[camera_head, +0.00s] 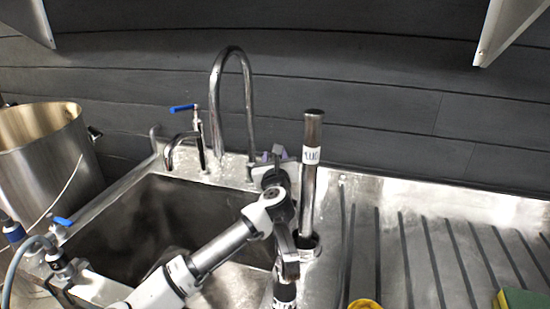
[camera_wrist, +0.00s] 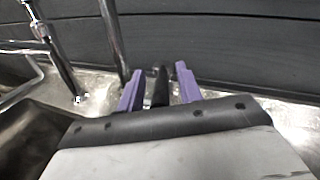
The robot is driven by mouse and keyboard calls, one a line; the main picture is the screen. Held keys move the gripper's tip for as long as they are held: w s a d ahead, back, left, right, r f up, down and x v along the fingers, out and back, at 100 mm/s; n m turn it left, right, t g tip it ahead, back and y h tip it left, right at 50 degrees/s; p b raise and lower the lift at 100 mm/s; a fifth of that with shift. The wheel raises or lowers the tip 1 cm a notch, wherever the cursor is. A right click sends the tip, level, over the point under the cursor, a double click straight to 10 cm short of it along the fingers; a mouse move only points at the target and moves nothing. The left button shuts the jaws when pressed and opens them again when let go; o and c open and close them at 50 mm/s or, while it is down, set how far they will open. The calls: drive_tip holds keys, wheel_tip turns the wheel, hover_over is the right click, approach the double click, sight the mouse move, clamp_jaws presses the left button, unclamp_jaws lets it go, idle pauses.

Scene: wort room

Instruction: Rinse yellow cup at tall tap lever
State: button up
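The tall tap (camera_head: 248,100) is a chrome gooseneck at the back of the sink; its spout also shows in the wrist view (camera_wrist: 112,40). My gripper (camera_head: 275,155) is beside the tall tap's base, pointing at the back wall. In the wrist view its two purple fingers (camera_wrist: 160,88) are apart. A dark upright piece (camera_wrist: 160,86), perhaps the tap's lever, shows between them with small gaps either side; I cannot tell if they touch it. The yellow cup (camera_head: 365,304) shows only its rim at the bottom edge of the head view, on the drainboard side, apart from my gripper.
A labelled metal pipe (camera_head: 312,175) stands upright just right of my gripper. A shorter tap with a blue lever (camera_head: 183,108) is left of the tall tap. A steel pot (camera_head: 45,155) stands left of the sink (camera_head: 85,235). A green-yellow sponge (camera_head: 522,300) lies on the ribbed drainboard (camera_head: 455,240).

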wheel_tip(320, 180, up, 20)
drive_tip(key=shift+b, duration=0.45)
idle(0.4)
